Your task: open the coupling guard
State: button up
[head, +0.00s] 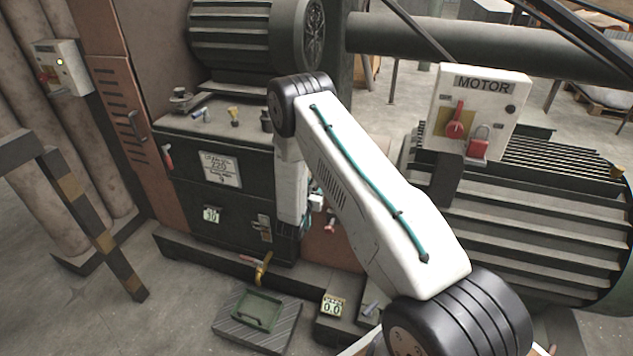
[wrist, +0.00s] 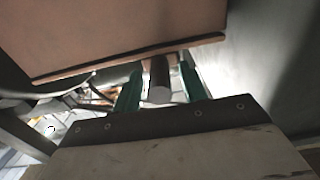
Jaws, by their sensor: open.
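What seems to be the coupling guard is a reddish-brown panel (head: 345,255), low between the dark cabinet and the motor, partly hidden behind my arm. In the wrist view a brown panel (wrist: 130,35) with a dark lower edge fills the top. My gripper (wrist: 158,82) has its two green fingers apart. A short grey cylinder (wrist: 159,80), perhaps a handle, shows between them, with no clear contact on either side.
The motor (head: 540,220) stands at the right, with a white MOTOR switch box (head: 478,108) above it. A dark cabinet (head: 185,170) bears small parts on top. A green tray (head: 257,308) lies on a floor mat. A striped rail (head: 92,225) stands at the left.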

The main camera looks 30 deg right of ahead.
jog(key=shift+x, duration=1.3)
grip_shut()
